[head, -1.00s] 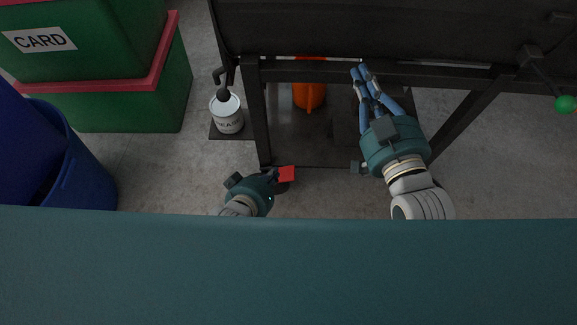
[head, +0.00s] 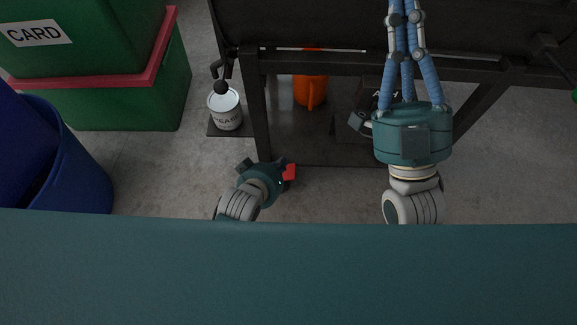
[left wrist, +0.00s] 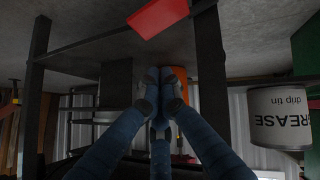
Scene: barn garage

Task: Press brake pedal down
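The red pedal (head: 289,172), which I take to be the brake pedal, is low in front of the bench frame. It also shows at the top of the upside-down left wrist view (left wrist: 158,16). My left gripper (head: 262,183) is just left of it in the head view, with its fingers hidden behind the palm. In the left wrist view its blue fingers (left wrist: 160,76) are drawn together with nothing between them. Whether it touches the pedal I cannot tell. My right gripper (head: 407,40) reaches up over the bench. Its fingertips are cut off at the top.
The dark bench (head: 320,30) has legs and a low shelf. A grease tin (head: 225,110) stands left of the leg. An orange object (head: 310,90) is under the bench. Green CARD boxes (head: 90,45) and a blue bin (head: 75,165) stand at the left. Floor between them is clear.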

